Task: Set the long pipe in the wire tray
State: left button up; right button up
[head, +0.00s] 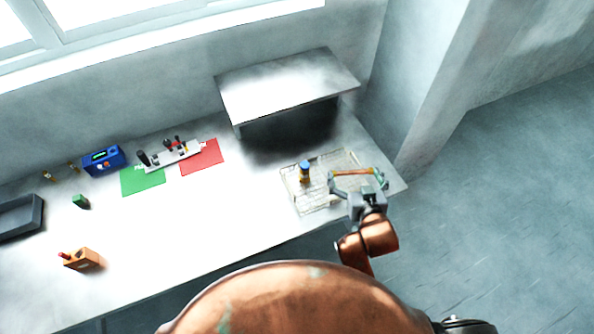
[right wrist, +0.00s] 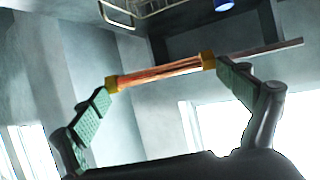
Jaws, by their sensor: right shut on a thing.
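The long pipe (head: 352,172) is copper-orange with brass-coloured ends. My right gripper (head: 357,177) is shut on it, with one finger pad at each end, as the right wrist view shows the pipe (right wrist: 160,73) spanning the pads. In the head view the pipe appears over the right part of the wire tray (head: 312,209); its exact height is unclear. Part of the tray (right wrist: 130,12) shows at the top of the right wrist view. An amber item with a blue top (head: 304,172) stands upright in the tray's left part. My left gripper is not in view.
A grey raised shelf (head: 285,85) stands behind the tray. A green mat (head: 143,181), red mat (head: 208,160), light rack (head: 172,157) and blue device (head: 104,161) lie to the left. An orange block (head: 84,260) is far left. The table's middle is clear.

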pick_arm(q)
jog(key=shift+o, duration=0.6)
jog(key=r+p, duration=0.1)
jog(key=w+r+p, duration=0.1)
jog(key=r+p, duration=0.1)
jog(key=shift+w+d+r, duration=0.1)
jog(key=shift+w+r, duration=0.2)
pick_arm(e)
jog(key=s+a+f+n+y, duration=0.1)
jog(key=a+f+n+y, duration=0.1)
jog(key=a, duration=0.4)
jog(key=s+a+f+n+y, duration=0.2)
jog(key=a, duration=0.4)
send_over(324, 177)
jog(key=s+d, duration=0.2)
jog(key=s, duration=0.3)
jog(key=shift+g, duration=0.3)
jog(key=f, duration=0.9)
jog(key=shift+w+a+f, duration=0.15)
jog(key=shift+w, duration=0.1)
jog(key=shift+w+d+f, duration=0.25)
jog(key=shift+w+f, duration=0.1)
jog(key=shift+f, duration=0.2)
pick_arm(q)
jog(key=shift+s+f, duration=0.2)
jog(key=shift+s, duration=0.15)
pick_arm(e)
jog(key=shift+f, duration=1.45)
jog(key=shift+f, duration=0.1)
